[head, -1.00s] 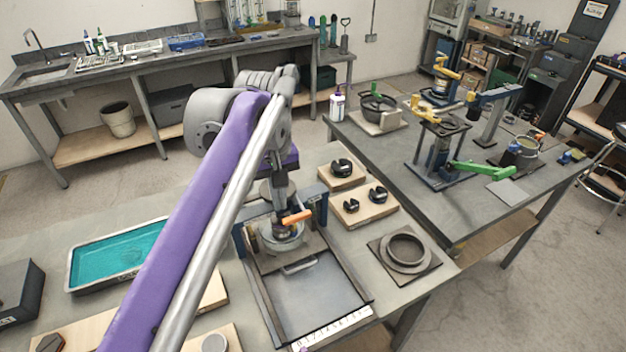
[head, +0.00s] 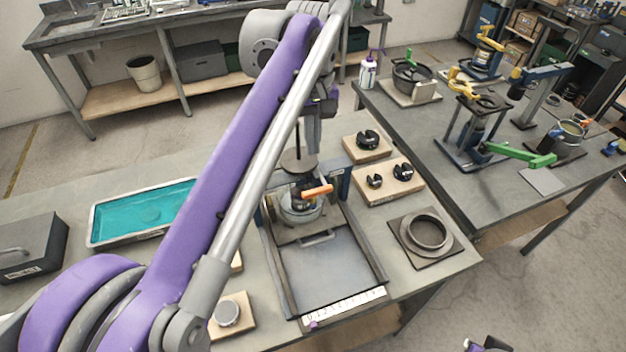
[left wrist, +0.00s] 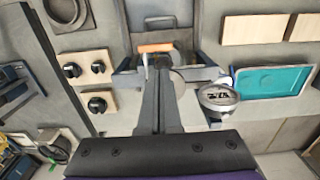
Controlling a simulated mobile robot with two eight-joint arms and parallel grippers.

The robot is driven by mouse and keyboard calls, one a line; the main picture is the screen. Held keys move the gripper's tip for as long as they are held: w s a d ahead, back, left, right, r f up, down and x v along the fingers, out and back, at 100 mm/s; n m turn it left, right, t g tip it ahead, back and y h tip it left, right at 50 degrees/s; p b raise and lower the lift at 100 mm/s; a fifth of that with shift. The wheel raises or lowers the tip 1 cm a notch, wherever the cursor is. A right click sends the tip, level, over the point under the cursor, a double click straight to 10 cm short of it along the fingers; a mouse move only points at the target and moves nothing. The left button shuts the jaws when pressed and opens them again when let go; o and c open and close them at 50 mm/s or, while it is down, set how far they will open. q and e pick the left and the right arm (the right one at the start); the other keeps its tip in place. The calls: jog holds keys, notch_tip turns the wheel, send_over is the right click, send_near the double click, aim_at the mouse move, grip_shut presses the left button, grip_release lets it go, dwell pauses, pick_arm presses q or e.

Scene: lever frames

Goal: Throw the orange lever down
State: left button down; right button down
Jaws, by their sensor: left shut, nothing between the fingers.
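The orange lever (head: 317,191) sticks out to the right, tilted slightly up, from a clamp-like fixture on the near bench. In the left wrist view the orange lever (left wrist: 155,48) lies crosswise just beyond the fingertips. My left gripper (head: 313,150) reaches down behind my purple arm, over the back of the fixture. In the left wrist view my left gripper (left wrist: 164,70) is shut and empty, its fingers pointing at the lever. I cannot tell whether they touch it. The lever's pivot is partly hidden.
A teal tray (head: 98,232) lies left of the fixture. Wooden blocks (head: 352,149) with black parts and a ring on a plate (head: 455,254) lie to the right. Another bench (head: 400,118) holds a green lever (head: 525,154) and yellow-handled fixtures.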

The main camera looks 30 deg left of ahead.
aim_at(303, 193)
pick_arm(q)
notch_tip(303, 193, down, 12)
jog(key=shift+r, duration=0.2)
pick_arm(e)
jog(key=shift+s+f, duration=0.2)
jog(key=shift+f, duration=0.15)
